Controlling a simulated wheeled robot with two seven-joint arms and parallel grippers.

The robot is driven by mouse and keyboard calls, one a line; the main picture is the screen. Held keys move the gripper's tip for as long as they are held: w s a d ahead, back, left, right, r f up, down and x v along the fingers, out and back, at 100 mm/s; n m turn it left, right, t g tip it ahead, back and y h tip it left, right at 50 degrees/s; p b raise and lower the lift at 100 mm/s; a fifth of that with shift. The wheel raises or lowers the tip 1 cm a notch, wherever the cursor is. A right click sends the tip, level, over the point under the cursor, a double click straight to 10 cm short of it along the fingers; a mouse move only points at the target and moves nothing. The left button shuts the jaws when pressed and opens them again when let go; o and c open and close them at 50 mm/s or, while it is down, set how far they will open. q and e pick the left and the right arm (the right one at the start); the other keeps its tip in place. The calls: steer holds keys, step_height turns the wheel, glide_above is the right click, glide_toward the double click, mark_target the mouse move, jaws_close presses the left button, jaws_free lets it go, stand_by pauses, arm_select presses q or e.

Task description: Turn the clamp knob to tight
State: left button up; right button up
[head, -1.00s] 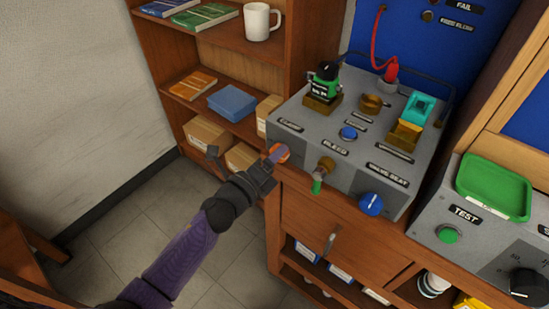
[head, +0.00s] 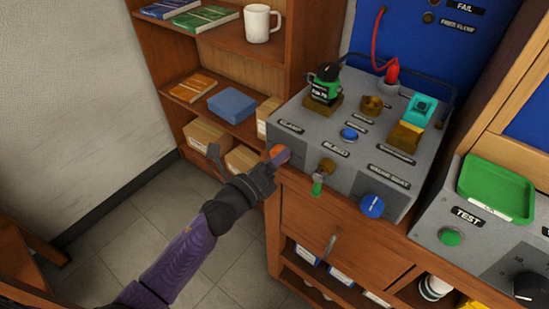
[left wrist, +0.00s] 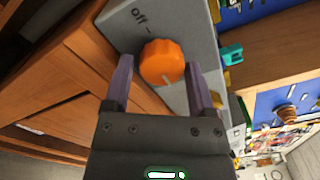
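The orange clamp knob (head: 278,154) sits on the front face of the grey test box (head: 335,135), at its left end below the CLAMP label (head: 289,127). In the left wrist view the ribbed knob (left wrist: 162,62) shows a pale pointer line, and "off" is printed on the panel to its upper left. My left gripper (head: 268,166) is at the knob. In the left wrist view its two fingers (left wrist: 160,88) are apart, one on each side of the knob; I cannot tell whether they touch it. My right gripper is not in view.
A green-handled bleed lever (head: 318,187) and a blue knob (head: 372,206) stick out of the box's front to the right of the clamp knob. A wooden shelf (head: 222,60) stands behind at the left. The floor around my left forearm is clear.

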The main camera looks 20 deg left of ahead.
arm_select(q)
steer(key=shift+o, duration=1.3)
steer(key=v, duration=1)
steer(key=shift+r, duration=0.1)
